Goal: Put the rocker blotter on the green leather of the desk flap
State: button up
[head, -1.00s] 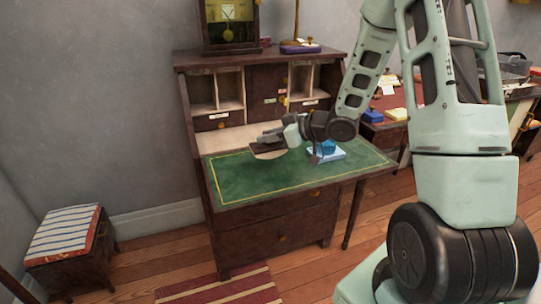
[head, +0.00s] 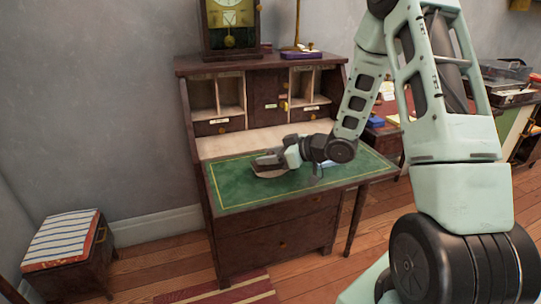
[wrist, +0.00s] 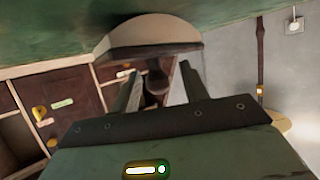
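The rocker blotter (head: 268,174) has a dark top and a pale curved underside, and it is on the green leather (head: 238,188) of the desk flap. In the wrist view, the picture is upside down; the blotter's pale curved side (wrist: 150,34) meets the green surface (wrist: 50,25). Its dark knob (wrist: 156,92) is between the fingers. My gripper (head: 274,158) is at the blotter. In the wrist view, my gripper's fingers (wrist: 160,78) are spread on either side of the knob, with a visible gap at the right.
A pale blue object (head: 325,163) lies on the flap, partly hidden by my arm. The desk's pigeonholes (head: 217,95) stand behind the flap, with a clock (head: 229,20) on top. A striped stool (head: 62,240) is at the left. The flap's front left is clear.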

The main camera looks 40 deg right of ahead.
jog(key=shift+r, duration=0.25)
jog(key=p+v, duration=0.2)
jog(key=v, duration=1)
jog(key=w+a+g+h, duration=0.3)
jog(key=w+a, duration=0.2)
jog(key=a, duration=0.6)
jog(key=s+a+g+h, duration=0.2)
jog(key=s+a, duration=0.1)
jog(key=a, duration=0.4)
jog(key=s+a+g, duration=0.2)
jog(key=s+a, duration=0.2)
jog(key=s, duration=0.3)
jog(key=s+a+r+n+g, duration=0.1)
jog(key=s+a+g, duration=0.1)
jog(key=s+a, duration=0.3)
jog(key=s+a+r+g, duration=0.1)
jog(key=s+a, duration=0.3)
jog(key=s, duration=0.7)
jog(key=shift+a+r+n+g+h, duration=0.2)
jog(key=shift+a+n+g+h, duration=0.2)
jog(key=shift+g, duration=0.5)
jog(key=shift+r, duration=0.1)
